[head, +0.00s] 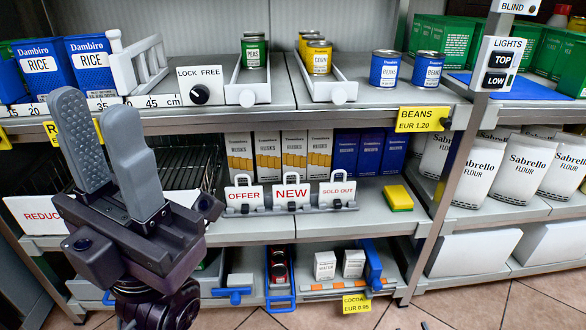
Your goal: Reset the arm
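My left gripper (94,102) is at the left of the head view, in front of the shelf unit, with its two grey fingers pointing up. A gap shows between the fingers, and the ridged inner face of one is visible. It is open and holds nothing. Its fingertips overlap the upper shelf's front edge in the picture; I cannot tell the exact distance. My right gripper is not in the picture.
The upper shelf holds RICE packs (40,72), a white rack (138,62), a PEAS can (253,52) and blue cans (384,68). Below are a sign rail (290,208) and a yellow sponge (398,198). Flour bags (481,168) stand right. Tiled floor (490,306) shows at the lower right.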

